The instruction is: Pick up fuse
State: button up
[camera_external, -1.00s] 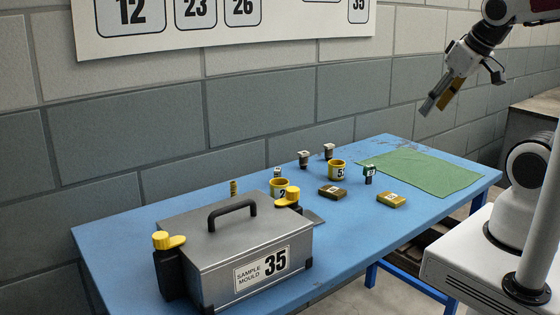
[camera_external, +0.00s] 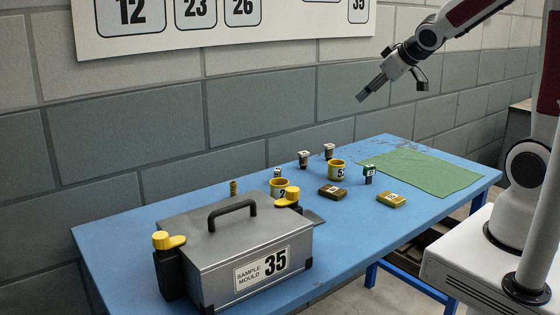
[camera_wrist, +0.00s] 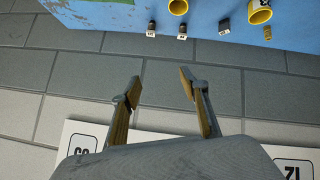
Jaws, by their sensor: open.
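A small slim brass cylinder (camera_external: 233,188) stands on the blue table behind the grey case; it looks like the fuse, but I cannot be sure. What seems to be the same cylinder shows at the upper right in the wrist view (camera_wrist: 267,32). My gripper (camera_external: 365,93) is high above the table, well apart from every object. In the wrist view its two fingers (camera_wrist: 160,84) are spread with nothing between them.
The grey case (camera_external: 190,240) fills the table's near left. Two yellow rings (camera_external: 337,163) (camera_external: 279,184), dark plugs (camera_external: 304,158) (camera_external: 369,175) and brass blocks (camera_external: 332,191) (camera_external: 391,200) stand mid-table. A green mat (camera_external: 425,172) lies at right. A brick wall (camera_external: 260,110) is behind.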

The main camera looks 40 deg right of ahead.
jog(key=w+a+f+n+y, duration=0.2)
jog(key=w+f, duration=0.2)
jog(key=w, duration=0.4)
jog(key=n+y, duration=0.4)
jog(key=y, duration=0.4)
send_near(278, 176)
jog(key=w, duration=0.2)
jog(key=shift+w+r, duration=0.15)
jog(key=shift+w, duration=0.25)
jog(key=shift+s+a+f+y, duration=0.15)
jog(key=shift+a+f+y, duration=0.15)
jog(key=shift+y, duration=0.1)
jog(key=shift+x, duration=1)
jog(key=shift+w+a+f, duration=0.1)
jog(key=shift+w, duration=0.15)
